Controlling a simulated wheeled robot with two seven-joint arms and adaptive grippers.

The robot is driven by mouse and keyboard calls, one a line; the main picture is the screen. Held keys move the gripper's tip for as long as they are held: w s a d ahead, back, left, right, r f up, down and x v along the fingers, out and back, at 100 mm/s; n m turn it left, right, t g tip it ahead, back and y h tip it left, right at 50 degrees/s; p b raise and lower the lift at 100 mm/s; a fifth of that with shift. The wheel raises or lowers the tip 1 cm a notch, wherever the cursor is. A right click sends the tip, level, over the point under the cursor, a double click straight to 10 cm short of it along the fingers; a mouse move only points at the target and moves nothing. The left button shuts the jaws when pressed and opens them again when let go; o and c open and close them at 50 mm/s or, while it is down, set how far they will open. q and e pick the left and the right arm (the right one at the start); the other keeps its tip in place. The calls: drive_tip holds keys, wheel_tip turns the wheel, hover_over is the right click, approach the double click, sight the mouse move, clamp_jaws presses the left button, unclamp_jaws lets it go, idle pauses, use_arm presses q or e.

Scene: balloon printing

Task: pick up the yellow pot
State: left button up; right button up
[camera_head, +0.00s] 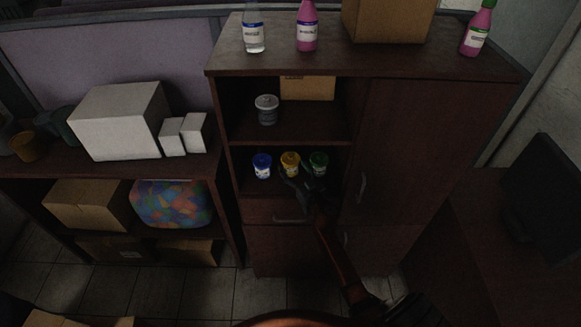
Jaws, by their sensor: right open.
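The yellow pot (290,161) stands on the lower open shelf of the dark wooden cabinet, between a blue pot (262,165) on its left and a green pot (319,163) on its right. My right gripper (293,179) reaches up to the shelf from below right and is open. Its fingers are just in front of the yellow pot and overlap its lower part in the picture. I cannot tell whether they touch it. My left gripper is not in view.
A grey pot (266,109) and a cardboard box (307,88) stand on the shelf above. Bottles and another box (388,20) stand on the cabinet top (355,60). The closed cabinet door (420,150) lies to the right, a drawer (275,211) below.

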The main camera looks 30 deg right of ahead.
drive_tip(key=c, duration=1.1)
drive_tip(key=shift+r, duration=0.1)
